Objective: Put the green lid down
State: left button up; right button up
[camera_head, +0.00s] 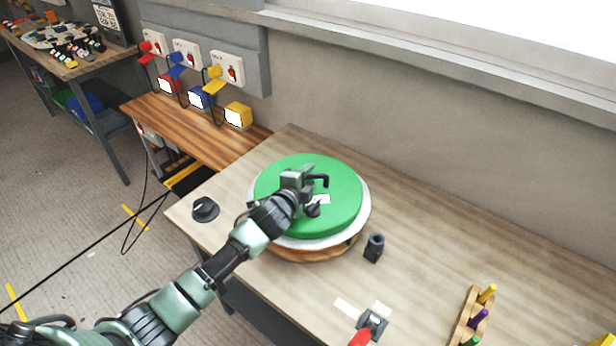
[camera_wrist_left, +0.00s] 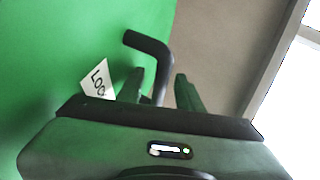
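The round green lid (camera_head: 335,215) lies level over a white round mould (camera_head: 364,222) with a wooden base on the table; I cannot tell any gap between them. The lid also fills the left of the left wrist view (camera_wrist_left: 60,60). A black bent handle (camera_head: 323,181) stands at its middle, beside a white label. My left gripper (camera_head: 308,194) is over the middle of the lid. In the left wrist view its two fingers (camera_wrist_left: 160,92) stand apart, with the black handle (camera_wrist_left: 152,45) between them and a gap beside it. My right gripper is not in view.
A black knob (camera_head: 205,209) sits on the table (camera_head: 430,260) left of the mould, and a dark block (camera_head: 374,247) right of it. A red-handled clamp (camera_head: 371,326) and a wooden rack (camera_head: 472,318) with coloured pegs are at the front. A wall (camera_head: 400,140) runs behind.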

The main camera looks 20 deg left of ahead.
pick_arm(q)
jog(key=shift+s+r, duration=0.1)
jog(key=b+v, duration=0.1)
jog(key=v, duration=1.1)
dwell(0.4)
